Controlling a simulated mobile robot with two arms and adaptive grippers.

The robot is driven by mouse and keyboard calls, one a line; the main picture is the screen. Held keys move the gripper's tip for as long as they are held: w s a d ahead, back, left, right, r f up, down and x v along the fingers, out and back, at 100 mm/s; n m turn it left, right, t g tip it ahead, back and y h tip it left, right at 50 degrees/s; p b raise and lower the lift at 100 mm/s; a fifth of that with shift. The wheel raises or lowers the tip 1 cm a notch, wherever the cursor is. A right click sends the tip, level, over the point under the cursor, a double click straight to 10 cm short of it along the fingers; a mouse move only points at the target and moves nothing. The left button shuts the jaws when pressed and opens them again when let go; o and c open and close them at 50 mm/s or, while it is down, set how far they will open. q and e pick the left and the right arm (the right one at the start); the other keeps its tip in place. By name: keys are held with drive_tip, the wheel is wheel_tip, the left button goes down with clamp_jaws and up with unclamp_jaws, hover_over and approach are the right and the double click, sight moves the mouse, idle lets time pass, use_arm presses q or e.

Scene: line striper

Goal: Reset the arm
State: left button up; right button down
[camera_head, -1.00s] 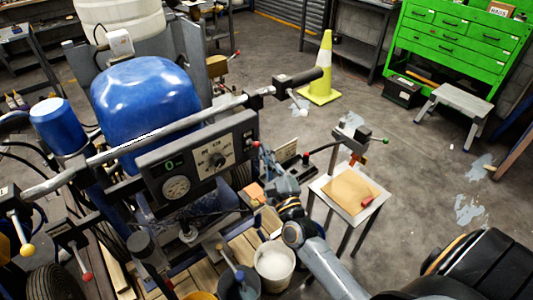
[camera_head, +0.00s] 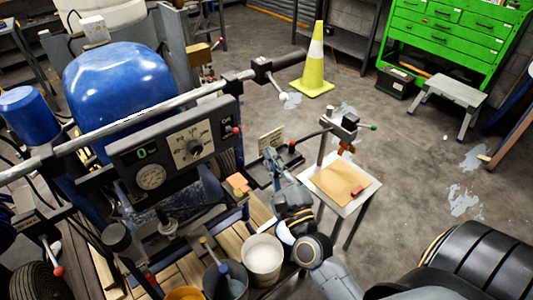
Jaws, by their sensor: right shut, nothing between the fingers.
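My right arm comes in from the bottom right. My right gripper (camera_head: 272,162) is at its far end, pointing away, beside the control panel (camera_head: 180,150) of the line striper. It looks shut and empty. The panel has a dial, a round gauge and a green display. The small stand (camera_head: 345,185) with a brown sheet and a red object on it is to the right of the gripper, apart from it. My left gripper does not show.
The striper's handlebar (camera_head: 150,110) crosses the left half, with a blue tank (camera_head: 125,85) behind it. A yellow cone (camera_head: 314,65), a green tool cabinet (camera_head: 440,38) and a step stool (camera_head: 450,92) stand behind. Grey floor at right is open.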

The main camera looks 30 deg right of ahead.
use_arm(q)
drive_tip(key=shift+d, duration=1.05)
use_arm(e)
drive_tip(key=shift+s+a, duration=0.1)
drive_tip(key=s+a+f+n+g+y, duration=0.25)
drive_tip(key=f+n+g, duration=0.4)
drive_tip(key=f, duration=1.25)
drive_tip(key=s+a+f+n+g+y, duration=0.3)
drive_tip(key=f+n, duration=0.6)
drive_tip(key=f, duration=1)
drive_tip(key=s+a+f+n+g+h, duration=0.15)
drive_tip(key=s+f+n+g, duration=0.45)
drive_tip(key=s+f, duration=0.8)
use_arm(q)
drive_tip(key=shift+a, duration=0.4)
use_arm(e)
drive_tip(key=s+d+f+n+g, duration=0.1)
drive_tip(key=s+f+n, duration=0.2)
drive_tip(key=s, duration=0.3)
drive_tip(key=s+d+f+n+g, duration=0.1)
drive_tip(key=s+f+n+g, duration=0.1)
drive_tip(key=s, duration=0.4)
drive_tip(key=s+d+f+n+g+h, duration=0.1)
drive_tip(key=s+f+n, duration=0.3)
drive_tip(key=s, duration=0.3)
drive_tip(key=shift+d+g, duration=0.35)
